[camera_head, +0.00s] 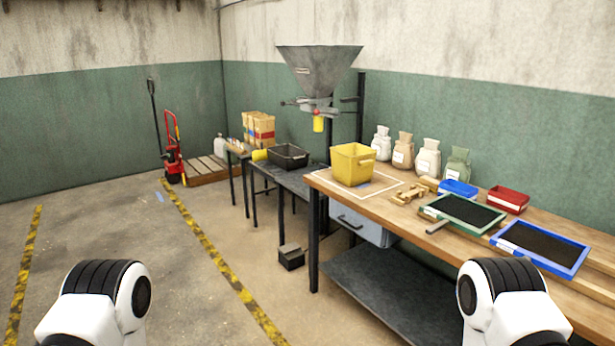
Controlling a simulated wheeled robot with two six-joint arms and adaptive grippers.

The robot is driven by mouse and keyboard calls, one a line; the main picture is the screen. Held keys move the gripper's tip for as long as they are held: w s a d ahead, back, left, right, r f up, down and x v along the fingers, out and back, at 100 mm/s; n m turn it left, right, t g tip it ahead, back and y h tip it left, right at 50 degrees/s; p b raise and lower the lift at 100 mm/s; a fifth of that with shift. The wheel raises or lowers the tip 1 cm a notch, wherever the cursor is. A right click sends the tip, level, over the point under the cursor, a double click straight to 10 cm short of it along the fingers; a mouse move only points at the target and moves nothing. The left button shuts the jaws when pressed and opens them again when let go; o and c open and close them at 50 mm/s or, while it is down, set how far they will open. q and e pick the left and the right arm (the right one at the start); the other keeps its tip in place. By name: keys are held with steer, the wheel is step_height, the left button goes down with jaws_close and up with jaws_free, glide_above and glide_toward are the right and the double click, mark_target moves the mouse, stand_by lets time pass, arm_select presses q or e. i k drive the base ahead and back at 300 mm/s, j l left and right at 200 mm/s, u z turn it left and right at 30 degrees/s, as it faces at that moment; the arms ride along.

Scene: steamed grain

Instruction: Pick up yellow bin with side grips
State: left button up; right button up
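The yellow bin (352,165) stands upright near the left end of the wooden workbench, on a square marked with a pale outline. It has a grip opening on the side facing right. Its inside is mostly hidden from this angle. Both of my arms show only as white and black links at the bottom left and bottom right corners, well apart from the bin. Neither gripper is in view, and nothing touches the bin.
The wooden bench (398,213) also holds a green-framed tray (432,213), a blue-framed tray (573,265), small blue and red bins, a wooden tool and several sacks. A metal hopper (319,75) stands behind. The floor before the bench is open, except a small black box (291,258).

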mark_target(352, 164)
steer(key=i+j+u, duration=0.3)
steer(key=i, duration=0.65)
steer(key=i+j+u, duration=0.1)
steer(key=i+u, duration=0.2)
steer(key=i, duration=0.6)
